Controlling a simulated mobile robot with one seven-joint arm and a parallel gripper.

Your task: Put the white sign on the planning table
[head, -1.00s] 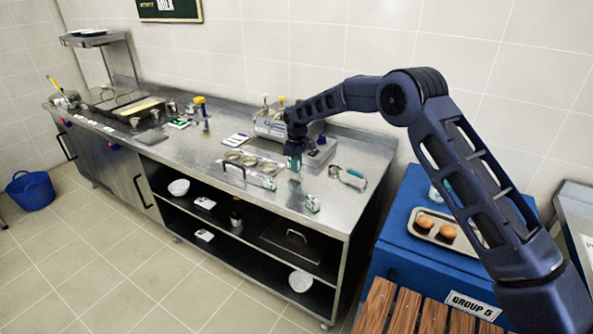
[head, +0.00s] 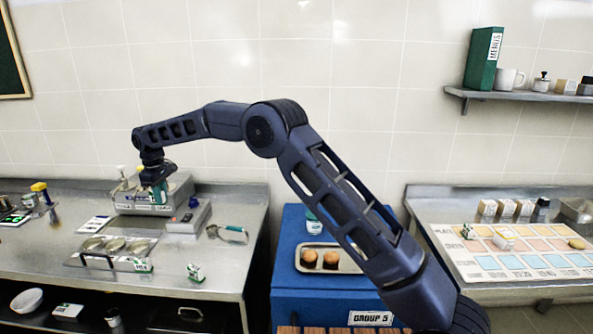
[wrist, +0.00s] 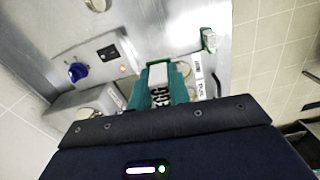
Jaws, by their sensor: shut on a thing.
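My gripper (head: 160,194) is above the back of the left steel counter, in front of a steel machine. In the wrist view its green fingers (wrist: 158,78) are shut on a white sign (wrist: 160,96) with black lettering, partly hidden by the fingers and wrist. The sign cannot be made out in the head view. The planning table (head: 450,208) is the steel table at the right, far from my gripper. A white board (head: 462,272) with rows of coloured squares lies on it, with a few small items on top.
A blue cabinet (head: 290,272) with a tray of two round brown items (head: 320,259) stands between counter and table. Small boxes (head: 505,209) line the table's back. A shelf (head: 520,95) hangs above it.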

